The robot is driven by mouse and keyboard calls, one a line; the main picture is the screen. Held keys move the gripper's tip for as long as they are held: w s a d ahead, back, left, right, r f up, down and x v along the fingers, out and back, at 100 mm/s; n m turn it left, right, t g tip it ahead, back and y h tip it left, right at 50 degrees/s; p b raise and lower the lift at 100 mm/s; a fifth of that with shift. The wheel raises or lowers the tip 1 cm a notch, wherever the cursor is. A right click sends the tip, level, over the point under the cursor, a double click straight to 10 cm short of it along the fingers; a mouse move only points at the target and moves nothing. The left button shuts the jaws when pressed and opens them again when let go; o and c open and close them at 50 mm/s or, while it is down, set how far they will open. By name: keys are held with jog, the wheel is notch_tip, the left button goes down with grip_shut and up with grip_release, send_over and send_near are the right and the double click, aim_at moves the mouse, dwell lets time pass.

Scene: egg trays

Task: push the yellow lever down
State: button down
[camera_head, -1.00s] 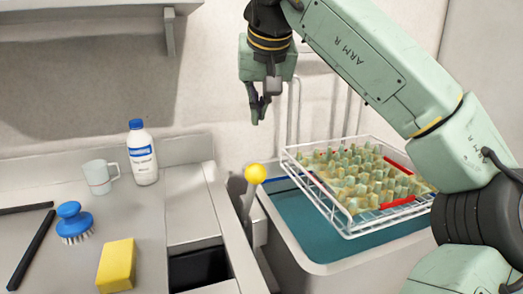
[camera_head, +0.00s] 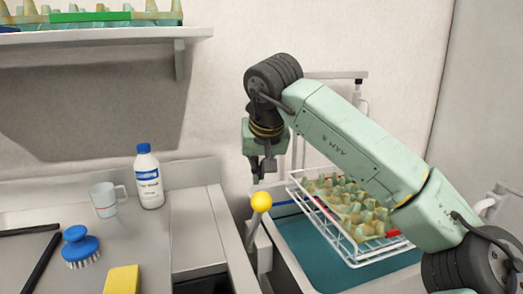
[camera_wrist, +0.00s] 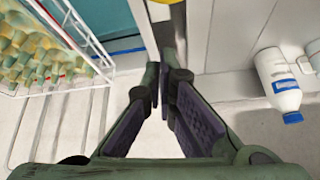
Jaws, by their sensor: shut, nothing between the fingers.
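The yellow lever has a round yellow knob (camera_head: 261,202) on a grey shaft, standing up and slightly tilted in the gap between the counter and the sink in the head view. My gripper (camera_head: 262,178) points down, shut and empty, close above the knob in the picture. I cannot tell how far it is from the knob in depth.
A white wire rack (camera_head: 340,242) of egg trays stands over the teal sink (camera_head: 300,243) at right. A shelf (camera_head: 110,37) hangs above.

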jog(key=shift+s+d+f, duration=0.1)
jog(key=shift+s+d, duration=0.05)
jog(key=shift+s, duration=0.8)
jog(key=shift+s+d+f, duration=0.1)
jog(key=shift+s, duration=0.8)
jog(key=shift+r, duration=0.1)
